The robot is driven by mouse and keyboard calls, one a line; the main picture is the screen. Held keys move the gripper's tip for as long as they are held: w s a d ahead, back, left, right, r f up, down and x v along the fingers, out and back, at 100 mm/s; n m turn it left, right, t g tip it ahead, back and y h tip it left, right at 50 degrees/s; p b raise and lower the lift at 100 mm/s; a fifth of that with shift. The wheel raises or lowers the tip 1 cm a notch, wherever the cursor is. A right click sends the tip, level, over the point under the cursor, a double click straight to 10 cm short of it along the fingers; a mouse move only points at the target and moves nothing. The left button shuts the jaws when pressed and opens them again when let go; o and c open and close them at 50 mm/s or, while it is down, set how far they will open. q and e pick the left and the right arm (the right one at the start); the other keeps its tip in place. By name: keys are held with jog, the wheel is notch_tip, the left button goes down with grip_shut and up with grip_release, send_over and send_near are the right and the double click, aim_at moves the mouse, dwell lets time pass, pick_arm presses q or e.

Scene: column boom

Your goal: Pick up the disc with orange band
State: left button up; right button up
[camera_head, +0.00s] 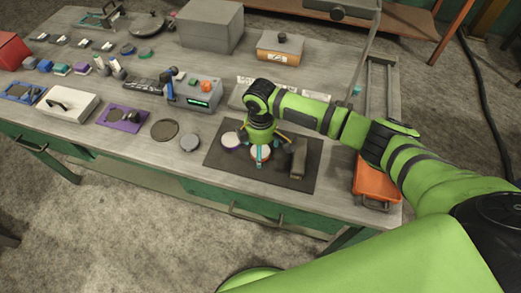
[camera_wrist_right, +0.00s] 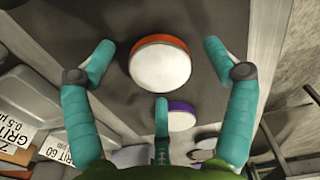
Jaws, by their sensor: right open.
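The disc with orange band (camera_wrist_right: 160,68) has a white top and lies on a dark mat (camera_head: 222,160). In the head view the disc (camera_head: 261,154) is partly hidden under my right gripper (camera_head: 262,150). In the wrist view my right gripper (camera_wrist_right: 158,62) is open, its teal fingers spread on the left, right and near sides of the disc, with gaps between. It appears to hold nothing. A disc with purple band (camera_wrist_right: 182,116) lies beside it, behind the near finger; it also shows in the head view (camera_head: 231,141). My left gripper is not in view.
A grey block (camera_head: 298,158) stands on the mat just right of the gripper. Left of the mat lie a grey round piece (camera_head: 190,142) and a dark disc (camera_head: 164,130). An instrument with a green display (camera_head: 195,97) and an orange tray (camera_head: 376,182) are nearby.

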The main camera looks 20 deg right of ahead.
jog(key=c, duration=1.3)
jog(key=shift+c, duration=1.3)
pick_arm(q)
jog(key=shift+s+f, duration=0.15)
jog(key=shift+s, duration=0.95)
pick_arm(e)
jog(key=shift+r, duration=0.15)
